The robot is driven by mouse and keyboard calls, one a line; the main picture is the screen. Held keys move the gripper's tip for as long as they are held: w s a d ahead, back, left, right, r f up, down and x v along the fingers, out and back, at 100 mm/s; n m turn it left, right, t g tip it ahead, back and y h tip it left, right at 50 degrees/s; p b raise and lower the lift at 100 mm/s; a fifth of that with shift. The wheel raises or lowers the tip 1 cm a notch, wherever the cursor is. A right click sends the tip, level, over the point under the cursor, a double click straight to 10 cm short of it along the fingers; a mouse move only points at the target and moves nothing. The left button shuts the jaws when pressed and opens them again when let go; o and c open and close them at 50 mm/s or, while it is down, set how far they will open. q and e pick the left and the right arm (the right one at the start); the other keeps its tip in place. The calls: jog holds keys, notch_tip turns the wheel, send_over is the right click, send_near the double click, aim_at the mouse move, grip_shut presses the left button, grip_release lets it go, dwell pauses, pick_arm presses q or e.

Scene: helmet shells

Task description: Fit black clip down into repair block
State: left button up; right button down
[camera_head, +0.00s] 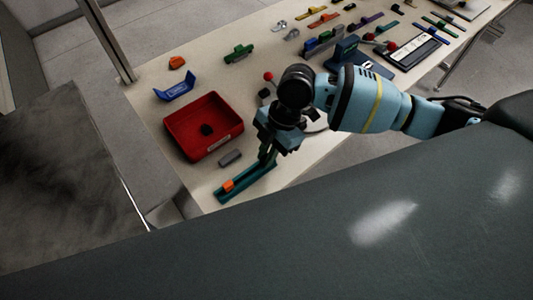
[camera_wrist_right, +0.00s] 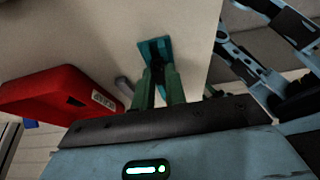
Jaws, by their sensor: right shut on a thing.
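The teal repair block (camera_head: 262,187) lies on the table near its front edge, with an orange piece (camera_head: 228,185) at its left end. My right gripper (camera_head: 268,158) points down over the block's right part. In the right wrist view, its two green fingers (camera_wrist_right: 160,84) are shut on a small dark piece, which looks like the black clip (camera_wrist_right: 158,74). The clip is right at the teal block (camera_wrist_right: 153,47); I cannot tell whether it is seated or just above. The fingers hide most of the clip. My left gripper is not in view.
A red bin (camera_head: 181,122) with a black piece (camera_head: 207,129) inside stands left of the gripper. A grey piece (camera_head: 230,158) lies between bin and block. A blue bracket (camera_head: 176,88) and green part (camera_head: 238,53) lie farther back. Several parts and trays fill the table's far end.

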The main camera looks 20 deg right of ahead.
aim_at(261, 159)
jog(key=shift+r, duration=0.55)
notch_tip(261, 159, up, 2)
jog(key=shift+r, duration=0.1)
jog(key=s+d+r, duration=0.1)
jog(key=s+d, duration=0.9)
jog(key=d, duration=0.2)
jog(key=shift+s+r+b, duration=0.2)
jog(key=shift+r+b, duration=0.1)
jog(key=shift+b, duration=0.05)
jog(key=shift+d, duration=0.1)
jog(key=w+a+r+m+t+h, duration=0.1)
jog(key=w+r+m+t+h, duration=0.1)
jog(key=w+m, duration=0.5)
jog(key=w+a+r+m+t+h, duration=0.2)
jog(key=w+r+m+t, duration=0.2)
jog(key=m, duration=1.1)
jog(key=w+r, duration=0.2)
jog(key=w, duration=0.1)
jog(key=shift+w+r, duration=0.3)
jog(key=shift+r, duration=0.1)
jog(key=shift+a, duration=0.1)
